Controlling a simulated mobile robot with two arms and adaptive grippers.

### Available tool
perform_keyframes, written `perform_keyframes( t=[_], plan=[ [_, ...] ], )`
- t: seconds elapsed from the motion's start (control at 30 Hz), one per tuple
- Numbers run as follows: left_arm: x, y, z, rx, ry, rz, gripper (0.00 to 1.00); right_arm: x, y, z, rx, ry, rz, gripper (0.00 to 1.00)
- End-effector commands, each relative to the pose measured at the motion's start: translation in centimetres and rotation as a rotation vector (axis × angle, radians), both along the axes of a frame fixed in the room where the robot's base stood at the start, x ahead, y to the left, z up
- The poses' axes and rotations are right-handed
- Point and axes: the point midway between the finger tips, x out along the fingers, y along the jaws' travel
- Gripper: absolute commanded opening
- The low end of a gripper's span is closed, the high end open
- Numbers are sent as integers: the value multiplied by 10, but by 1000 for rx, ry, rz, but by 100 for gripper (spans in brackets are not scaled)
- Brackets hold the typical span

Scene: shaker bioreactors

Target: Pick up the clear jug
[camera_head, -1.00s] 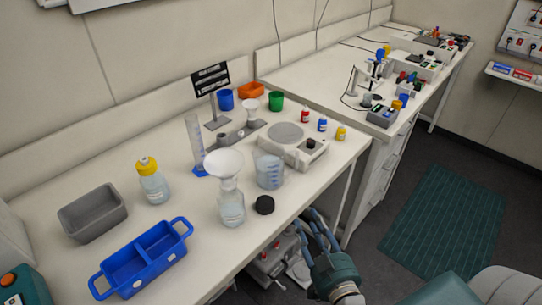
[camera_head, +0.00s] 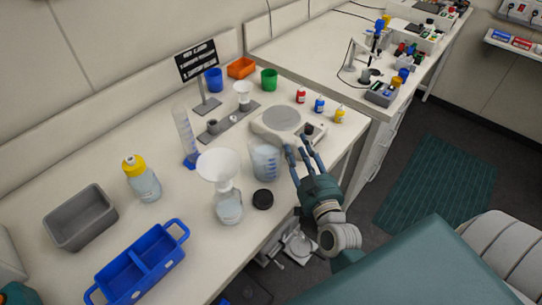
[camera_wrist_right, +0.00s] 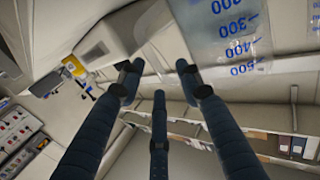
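The clear jug (camera_head: 265,162) with blue markings stands on the bench, between the funnel bottle and the balance. It also shows at the top right of the right wrist view (camera_wrist_right: 228,35), with blue numbers on its wall. My right gripper (camera_head: 302,152) is just right of the jug, at the bench's front edge. Its fingers are spread, and nothing is between them in the right wrist view (camera_wrist_right: 157,80). The fingers look apart from the jug, though the exact gap is hard to tell.
A bottle with a white funnel (camera_head: 228,203) stands left of the jug, and a black cap (camera_head: 263,199) lies in front. A white balance (camera_head: 270,127) is behind. A measuring cylinder (camera_head: 186,135) stands to the left. A blue divided carrier (camera_head: 138,265) is at front left.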

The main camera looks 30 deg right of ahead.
Motion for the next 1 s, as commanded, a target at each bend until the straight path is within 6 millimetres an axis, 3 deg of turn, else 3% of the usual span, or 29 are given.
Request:
perform_keyframes(
  t=[0.03, 0.13, 0.4, 0.6, 1.0],
  plan=[
    [13, -1, 5, -2, -19, 0, 27, 8, -2, 2, 0, -1, 0, 35],
    [22, -2, 7, -4, -32, 0, 27, 17, -4, 1, 0, 0, 0, 35],
    [4, -3, 5, -3, -4, 1, 27, 20, -5, 0, -1, 1, 0, 35],
    [-11, -2, 4, -2, 17, 2, 27, 20, -4, 0, 0, 1, 0, 0],
    [4, -3, 5, -4, -5, 2, 27, 20, -5, 3, 1, -7, -1, 0]
  ],
)
